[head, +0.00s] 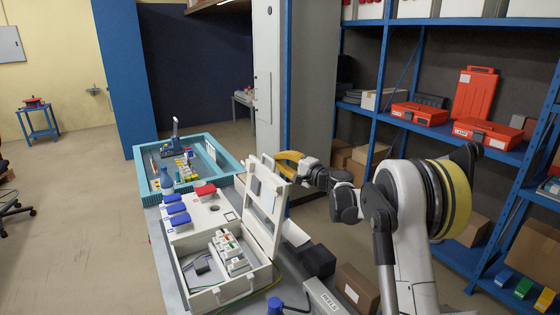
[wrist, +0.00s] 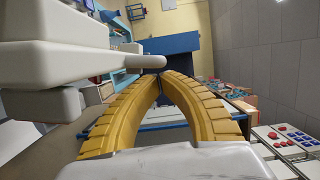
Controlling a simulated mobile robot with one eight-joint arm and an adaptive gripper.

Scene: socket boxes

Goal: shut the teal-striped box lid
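A pale box (head: 222,292) stands open on the near bench, with several grey and white electrical parts inside. Its pale lid (head: 262,218) stands upright at the box's right side. I cannot make out a teal stripe on the box or lid. My gripper (head: 283,157), with yellow fingers, is beside the lid's top edge; whether it touches the lid is unclear. In the wrist view, the curved fingertips (wrist: 160,75) meet with nothing visible between them. A large pale part (wrist: 70,60) fills the left there, possibly the lid.
A white panel (head: 218,222) with blue and red sockets lies behind the open box. A teal tray (head: 146,183) of small parts is farther back. Black and brown boxes (head: 356,288) stand right of the lid. Blue shelving (head: 430,145) with red cases stands at right.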

